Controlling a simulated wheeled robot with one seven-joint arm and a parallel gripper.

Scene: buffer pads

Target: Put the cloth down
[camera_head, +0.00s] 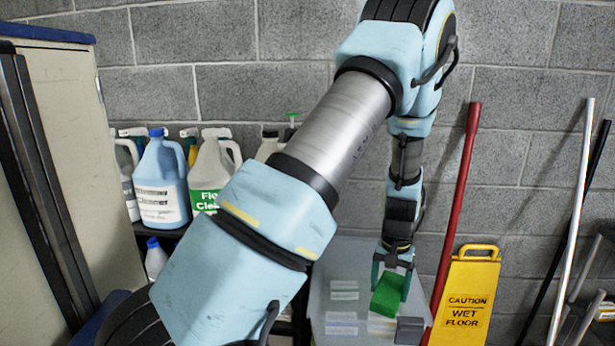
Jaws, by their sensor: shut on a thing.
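My gripper (391,284) points down at the right of centre, over a grey translucent bin or surface. It is shut on a green, block-shaped piece (386,299), which I take to be the folded cloth. One finger is on each side of it. The cloth is tilted a little and sits just above or on a pale stack (381,324); I cannot tell whether they touch. My own arm crosses the middle of the view and hides part of the area behind it.
The grey surface (340,275) also carries white labels and a small grey block (410,331). A yellow wet floor sign (468,298) and a red pole (462,190) stand close on the right. Cleaner bottles (160,180) fill a shelf on the left, beside a cabinet (65,130).

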